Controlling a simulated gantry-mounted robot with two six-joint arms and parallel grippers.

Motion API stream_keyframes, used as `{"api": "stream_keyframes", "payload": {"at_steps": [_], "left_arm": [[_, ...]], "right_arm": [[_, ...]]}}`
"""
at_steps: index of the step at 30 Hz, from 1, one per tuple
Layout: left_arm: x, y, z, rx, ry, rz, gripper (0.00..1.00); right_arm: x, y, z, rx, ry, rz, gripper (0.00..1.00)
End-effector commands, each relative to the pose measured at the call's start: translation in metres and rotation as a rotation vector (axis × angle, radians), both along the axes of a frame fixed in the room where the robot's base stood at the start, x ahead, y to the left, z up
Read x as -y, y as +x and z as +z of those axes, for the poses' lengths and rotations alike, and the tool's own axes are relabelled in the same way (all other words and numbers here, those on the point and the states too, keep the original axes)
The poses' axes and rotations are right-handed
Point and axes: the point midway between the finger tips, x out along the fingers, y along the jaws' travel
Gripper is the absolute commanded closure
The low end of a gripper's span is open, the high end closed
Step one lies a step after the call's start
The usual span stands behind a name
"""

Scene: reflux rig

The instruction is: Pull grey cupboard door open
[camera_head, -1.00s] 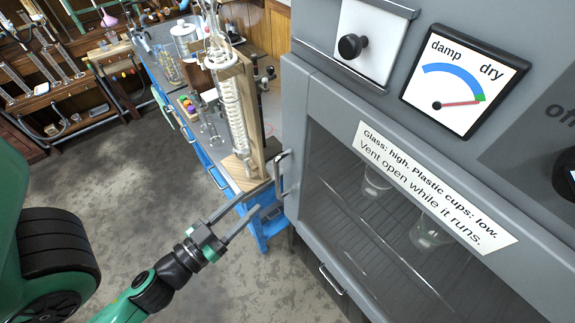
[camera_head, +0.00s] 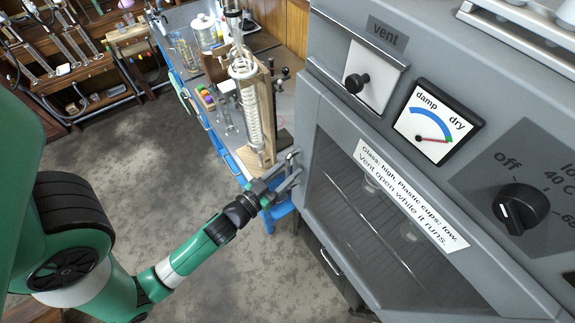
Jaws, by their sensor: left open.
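The grey cupboard door (camera_head: 307,145) is on the right in the head view. It has a dark glass pane and a paper label (camera_head: 411,196), and it looks closed. Its handle (camera_head: 293,157) is on the left edge of the door and is partly hidden by my gripper. My left gripper (camera_head: 289,177) is at the handle with its jaws open. I cannot tell whether the fingers are around the handle or just beside it. Faint glassware shows behind the pane. My right gripper is not in view.
The panel above the door has a vent knob (camera_head: 356,83), a damp/dry dial (camera_head: 436,122) and a rotary switch (camera_head: 519,209). A blue bench with a wooden stand and coiled glass condenser (camera_head: 252,118) is close behind the handle. The floor (camera_head: 130,160) to the left is open.

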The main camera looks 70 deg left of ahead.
Motion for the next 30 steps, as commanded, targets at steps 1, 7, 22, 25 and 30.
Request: {"api": "stream_keyframes", "payload": {"at_steps": [1, 7, 22, 25, 30], "left_arm": [[-0.0002, 0.0004, -0.0004, 0.0, 0.0, 0.0, 0.53], [0.0, 0.0, -0.0006, 0.0, 0.0, 0.0, 0.62], [0.0002, -0.0001, -0.0002, 0.0, 0.0, 0.0, 1.0], [0.0002, -0.0001, -0.0002, 0.0, 0.0, 0.0, 1.0], [0.0002, -0.0001, -0.0001, 0.001, 0.0, 0.0, 1.0]], "right_arm": [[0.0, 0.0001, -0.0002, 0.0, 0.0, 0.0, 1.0], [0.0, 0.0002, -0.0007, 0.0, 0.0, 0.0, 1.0], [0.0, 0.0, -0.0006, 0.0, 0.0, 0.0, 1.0], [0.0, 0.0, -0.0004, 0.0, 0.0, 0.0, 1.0], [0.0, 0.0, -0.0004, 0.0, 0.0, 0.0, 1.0]]}}
